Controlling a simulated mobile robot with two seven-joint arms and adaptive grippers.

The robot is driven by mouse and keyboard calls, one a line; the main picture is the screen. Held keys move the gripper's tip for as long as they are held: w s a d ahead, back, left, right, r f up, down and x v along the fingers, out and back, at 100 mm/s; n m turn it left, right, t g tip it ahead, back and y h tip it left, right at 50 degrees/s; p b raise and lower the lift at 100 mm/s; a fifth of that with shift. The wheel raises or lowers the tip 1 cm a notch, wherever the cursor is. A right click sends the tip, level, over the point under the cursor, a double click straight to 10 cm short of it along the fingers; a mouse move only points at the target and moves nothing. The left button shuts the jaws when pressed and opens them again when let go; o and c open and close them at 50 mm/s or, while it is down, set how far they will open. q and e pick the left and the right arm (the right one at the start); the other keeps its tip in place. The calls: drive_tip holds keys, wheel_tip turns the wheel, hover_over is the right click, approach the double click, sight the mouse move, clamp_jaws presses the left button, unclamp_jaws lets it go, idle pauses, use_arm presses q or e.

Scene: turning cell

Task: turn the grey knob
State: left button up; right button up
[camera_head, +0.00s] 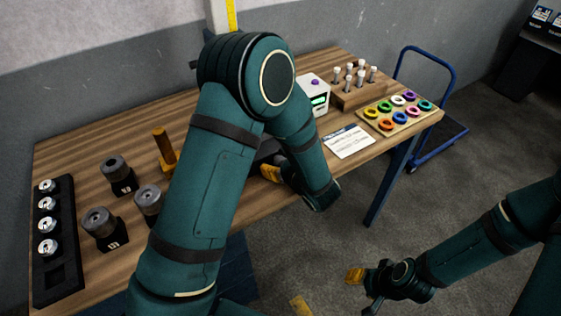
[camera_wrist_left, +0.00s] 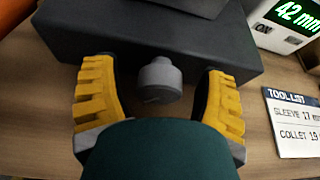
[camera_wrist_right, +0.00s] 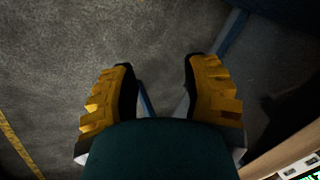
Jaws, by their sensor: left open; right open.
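The grey knob (camera_wrist_left: 159,80) sticks out from the front face of a black box (camera_wrist_left: 60,30) on the table, in the left wrist view. My left gripper (camera_wrist_left: 160,92) is open, with one yellow finger on each side of the knob and a gap on both sides. In the head view my left arm hides the knob and most of the box, and the left gripper (camera_head: 272,174) shows only in part. My right gripper (camera_wrist_right: 160,85) is open and empty above the floor, to the right of the table in the head view (camera_head: 362,290).
Behind the left arm stand a white gauge with a green display (camera_head: 318,100), a wooden block of pins (camera_head: 357,92) and a tray of coloured rings (camera_head: 398,112). A tool list card (camera_head: 348,141) lies in front. Grey cylinders (camera_head: 98,222) and a black rack (camera_head: 55,275) stand at left.

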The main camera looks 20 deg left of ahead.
use_arm(q)
drive_tip(key=c, duration=1.2)
drive_tip(key=shift+d+r+m+g+y+p, duration=0.15)
drive_tip(key=shift+m+g+y+p, duration=0.35)
drive_tip(key=shift+m+p, duration=0.6)
drive_tip(key=shift+m+g+p, duration=0.3)
drive_tip(key=shift+m+p, duration=0.2)
drive_tip(key=shift+p, duration=0.2)
drive_tip(key=shift+m+g+y, duration=0.3)
drive_tip(key=shift+m, duration=0.1)
drive_tip(key=o, duration=1.2)
